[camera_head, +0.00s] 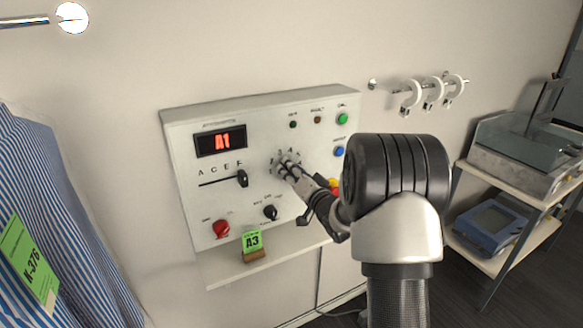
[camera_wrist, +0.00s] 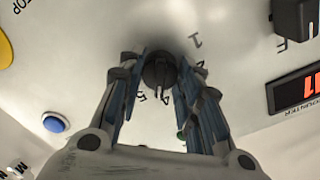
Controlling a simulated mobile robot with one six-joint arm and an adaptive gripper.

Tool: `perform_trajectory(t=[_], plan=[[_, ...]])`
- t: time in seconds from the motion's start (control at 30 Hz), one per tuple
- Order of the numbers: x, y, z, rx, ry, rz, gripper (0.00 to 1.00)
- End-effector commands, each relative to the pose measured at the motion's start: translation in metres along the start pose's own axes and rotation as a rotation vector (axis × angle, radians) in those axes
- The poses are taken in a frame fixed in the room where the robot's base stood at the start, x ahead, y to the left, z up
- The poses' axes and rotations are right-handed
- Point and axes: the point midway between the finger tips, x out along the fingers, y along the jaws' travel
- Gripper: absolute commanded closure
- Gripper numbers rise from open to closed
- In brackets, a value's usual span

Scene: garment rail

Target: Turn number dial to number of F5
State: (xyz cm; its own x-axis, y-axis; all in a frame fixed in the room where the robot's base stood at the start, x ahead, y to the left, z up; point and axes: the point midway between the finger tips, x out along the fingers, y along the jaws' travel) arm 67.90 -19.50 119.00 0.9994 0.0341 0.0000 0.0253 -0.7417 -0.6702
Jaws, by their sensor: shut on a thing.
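The number dial (camera_wrist: 158,70) is a dark round knob on the white control panel (camera_head: 262,215), with printed numbers around it. A 1, a 4 and a 5 are legible in the wrist view. My gripper (camera_head: 290,168) reaches the panel, its fingers (camera_wrist: 160,82) closed on either side of the dial. In the head view the gripper hides most of the dial. I cannot tell exactly which number it points to. The red display (camera_head: 221,141) reads A1. The black letter slider (camera_head: 242,178) sits at the right end of its slot, near F.
Below the slider are a red knob (camera_head: 221,229) and a small black knob (camera_head: 270,212). A blue button (camera_wrist: 55,122) is near the dial. A green A3 tag (camera_head: 252,240) stands on the shelf below. Striped shirts (camera_head: 75,235) hang left; a rack stands right.

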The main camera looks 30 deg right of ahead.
Motion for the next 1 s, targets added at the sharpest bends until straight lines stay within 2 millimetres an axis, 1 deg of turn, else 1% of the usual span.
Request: perform_trajectory(t=[0.2, 0.5, 0.7, 1.0], plan=[[0.0000, -0.0007, -0.0010, 0.193, -0.001, 0.001, 0.92], [0.0000, -0.0007, -0.0008, 0.387, 0.000, 0.000, 0.92], [0.0000, -0.0001, -0.0002, 0.457, 0.000, 0.001, 0.92], [0.0000, 0.0001, 0.0000, 0.488, 0.000, 0.000, 0.92]])
